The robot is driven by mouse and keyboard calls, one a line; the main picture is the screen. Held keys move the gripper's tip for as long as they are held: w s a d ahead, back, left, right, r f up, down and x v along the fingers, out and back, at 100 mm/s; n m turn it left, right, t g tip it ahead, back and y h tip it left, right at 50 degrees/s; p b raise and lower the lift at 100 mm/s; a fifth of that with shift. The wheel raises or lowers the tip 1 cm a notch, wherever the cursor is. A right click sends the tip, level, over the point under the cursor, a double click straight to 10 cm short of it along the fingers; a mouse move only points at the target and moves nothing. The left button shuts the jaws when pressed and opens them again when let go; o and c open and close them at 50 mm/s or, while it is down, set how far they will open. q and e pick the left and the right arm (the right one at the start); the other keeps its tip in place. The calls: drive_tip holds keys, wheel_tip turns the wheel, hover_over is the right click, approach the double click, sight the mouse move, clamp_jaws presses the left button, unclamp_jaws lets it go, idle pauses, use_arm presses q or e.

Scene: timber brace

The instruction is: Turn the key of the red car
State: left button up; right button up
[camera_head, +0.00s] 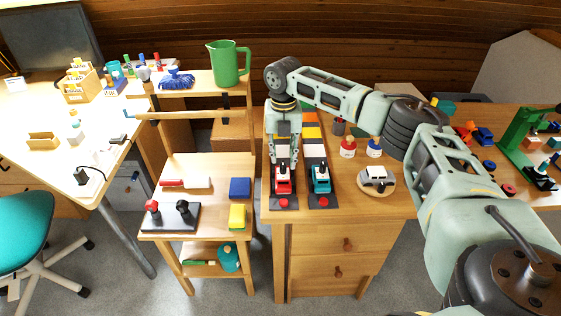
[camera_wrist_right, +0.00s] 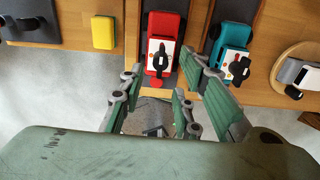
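The red car (camera_head: 283,186) sits at the front end of a dark track on the wooden cabinet. In the right wrist view, the red car (camera_wrist_right: 163,28) has a white rear panel with a black key (camera_wrist_right: 160,60) standing out of it. My right gripper (camera_head: 284,158) points down just above and behind the red car. In the right wrist view its fingers (camera_wrist_right: 161,74) are spread with nothing between them, and the key lies between the fingertips in the picture. I cannot tell whether they touch it. My left gripper is not in view.
A teal car (camera_head: 320,180) with a similar key stands on the track to the right. A toy white car (camera_head: 377,175) on a round wooden base is further right. A small table (camera_head: 190,225) on the left holds a yellow block (camera_head: 237,217) and a blue block (camera_head: 240,187).

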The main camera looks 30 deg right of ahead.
sight(282, 165)
wheel_tip(282, 165, down, 3)
drive_tip(key=shift+w+f, duration=0.1)
drive_tip(key=shift+w, duration=0.05)
drive_tip(key=shift+w+f, duration=0.1)
drive_tip(key=shift+f, duration=0.65)
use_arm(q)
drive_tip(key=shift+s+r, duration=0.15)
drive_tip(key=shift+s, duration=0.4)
use_arm(e)
clamp_jaws()
